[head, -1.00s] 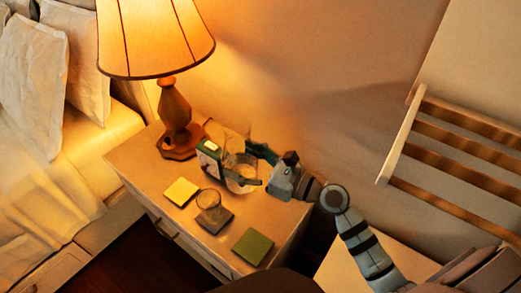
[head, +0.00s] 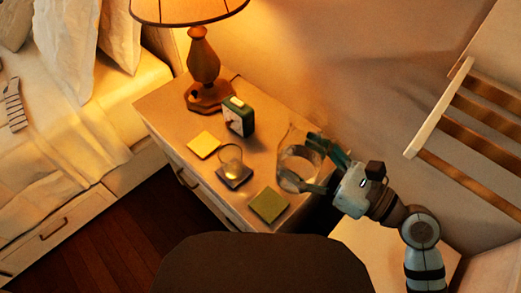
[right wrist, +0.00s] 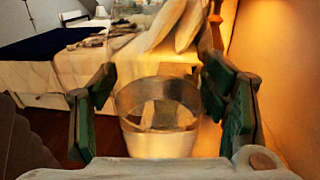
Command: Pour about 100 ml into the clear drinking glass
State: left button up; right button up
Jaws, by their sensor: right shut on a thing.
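The clear drinking glass (head: 230,158) stands upright on a dark coaster (head: 234,178) near the front edge of the nightstand. My right gripper (head: 318,166) is shut on a clear jug (head: 292,170), with its fingers on either side of it. The jug is to the right of the glass and apart from it. In the right wrist view the jug (right wrist: 158,115) sits between both green fingers, with some clear liquid inside. I cannot tell whether its base is clear of the nightstand. My left gripper is not in view.
On the nightstand (head: 160,108) are a yellow coaster (head: 204,145), a green coaster (head: 268,205), a dark green clock (head: 239,117) and a lamp (head: 203,60). A bed (head: 70,140) is at the left and a slatted wooden rack (head: 480,120) at the right.

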aim_at(230, 155)
jog(key=z, duration=1.25)
jog(key=k, duration=0.8)
jog(key=u, duration=1.5)
jog(key=i, duration=0.5)
